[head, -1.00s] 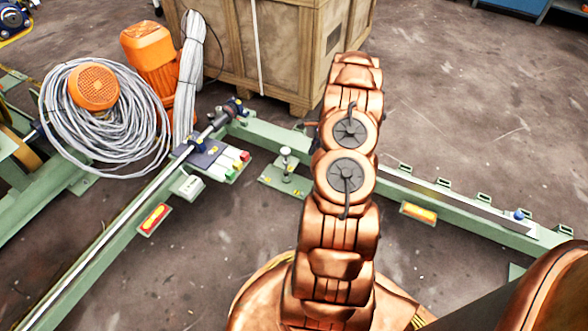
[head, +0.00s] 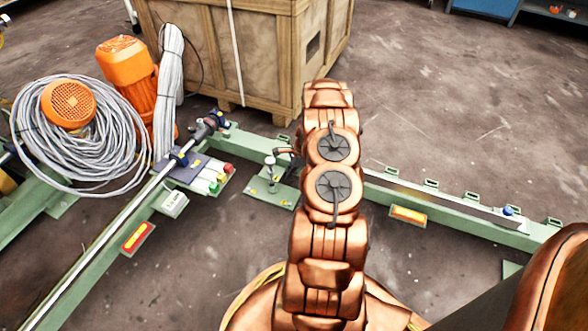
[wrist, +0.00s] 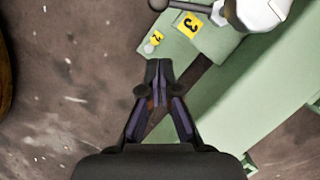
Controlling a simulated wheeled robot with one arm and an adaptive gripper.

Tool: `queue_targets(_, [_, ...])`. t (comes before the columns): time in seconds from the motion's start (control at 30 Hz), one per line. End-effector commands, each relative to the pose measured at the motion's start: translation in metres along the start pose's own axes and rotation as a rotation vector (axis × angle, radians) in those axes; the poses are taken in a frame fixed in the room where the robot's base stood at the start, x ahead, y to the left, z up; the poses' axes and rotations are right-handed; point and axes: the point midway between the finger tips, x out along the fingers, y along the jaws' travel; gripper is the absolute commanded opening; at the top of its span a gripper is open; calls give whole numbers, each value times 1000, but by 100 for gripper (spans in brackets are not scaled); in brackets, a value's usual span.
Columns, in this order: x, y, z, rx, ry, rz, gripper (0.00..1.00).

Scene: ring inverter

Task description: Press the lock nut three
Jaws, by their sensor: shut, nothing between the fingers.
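A yellow label with a 3 (wrist: 189,25) sits on the green plate (wrist: 215,42) at the top of the wrist view. A pale rounded knob (wrist: 262,12) stands just right of it, cut by the frame edge; I take it for lock nut three. A smaller yellow label (wrist: 155,39), apparently a 2, is to the left. My gripper (wrist: 158,72) is shut and empty, its tips appearing below the labels and apart from the knob. In the head view a fitting with a pale round top (head: 269,160) stands on a green plate; my arm mostly hides my gripper there.
A green beam (head: 440,205) runs right behind my arm. A switch box with coloured buttons (head: 205,175), a grey cable coil (head: 85,150) and an orange motor (head: 125,65) are at left. A wooden crate (head: 260,45) stands behind.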

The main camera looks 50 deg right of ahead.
Motion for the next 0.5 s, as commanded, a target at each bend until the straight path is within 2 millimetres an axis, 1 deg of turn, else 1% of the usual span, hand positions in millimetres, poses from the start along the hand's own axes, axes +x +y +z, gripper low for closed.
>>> queue_targets(0.03, [12, 0, -2, 2, 0, 0, 0])
queue_targets(0.07, [16, 0, -1, 1, 0, -1, 0])
queue_targets(0.1, [16, -1, 6, -2, 1, -2, 0])
queue_targets(0.3, [24, -1, 26, -1, 1, -2, 0])
queue_targets(0.5, [26, 0, 35, 1, 1, -2, 0])
